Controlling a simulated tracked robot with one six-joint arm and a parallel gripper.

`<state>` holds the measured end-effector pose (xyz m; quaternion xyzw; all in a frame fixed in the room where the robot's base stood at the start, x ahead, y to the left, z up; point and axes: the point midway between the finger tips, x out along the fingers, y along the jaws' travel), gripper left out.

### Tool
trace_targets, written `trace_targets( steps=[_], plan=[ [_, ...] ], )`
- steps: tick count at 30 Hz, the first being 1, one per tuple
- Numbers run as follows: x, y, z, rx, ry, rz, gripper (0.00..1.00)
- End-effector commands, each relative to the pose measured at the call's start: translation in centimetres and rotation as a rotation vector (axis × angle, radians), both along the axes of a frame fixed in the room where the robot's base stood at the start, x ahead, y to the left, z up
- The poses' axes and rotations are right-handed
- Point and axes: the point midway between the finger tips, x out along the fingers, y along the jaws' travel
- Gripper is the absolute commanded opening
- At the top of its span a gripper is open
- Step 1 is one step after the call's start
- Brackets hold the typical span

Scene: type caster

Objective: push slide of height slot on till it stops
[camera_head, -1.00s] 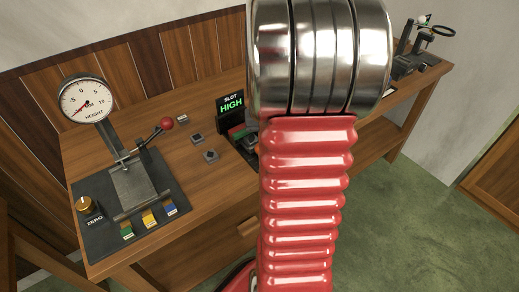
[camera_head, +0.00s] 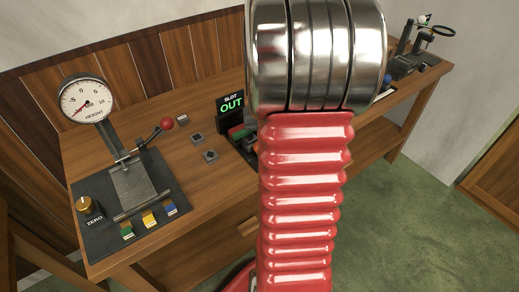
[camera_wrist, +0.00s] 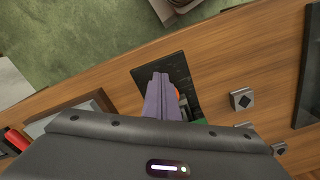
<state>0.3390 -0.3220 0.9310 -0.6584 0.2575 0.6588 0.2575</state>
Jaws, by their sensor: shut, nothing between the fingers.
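The height slot's black display (camera_head: 230,104) reads "SLOT OUT" in green in the head view. Part of the slot fixture, with green and red parts (camera_head: 242,132), shows below it; my arm hides the rest. In the wrist view my gripper (camera_wrist: 161,80) has its purple-grey fingers together, over or at the slot's dark base plate (camera_wrist: 147,74). A bit of orange (camera_wrist: 177,94) shows just right of the fingers, and a green part (camera_wrist: 184,118) lies nearer the palm. The slide itself is mostly hidden by the fingers; I cannot tell whether they touch it.
A height gauge with a round dial (camera_head: 87,100) and a red-knobbed lever (camera_head: 166,123) stands on the left of the bench. Colored blocks (camera_head: 149,219) sit at its front. Small square metal pieces (camera_head: 210,156) lie between gauge and slot. Another device (camera_head: 408,63) stands far right.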

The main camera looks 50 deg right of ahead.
Motion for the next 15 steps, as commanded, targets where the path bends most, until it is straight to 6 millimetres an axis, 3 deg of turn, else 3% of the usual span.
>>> trace_targets(
  steps=[15],
  plan=[
    [0.8, -0.18, 0.03, -0.001, -0.001, 0.0, 0.0]
  ],
)
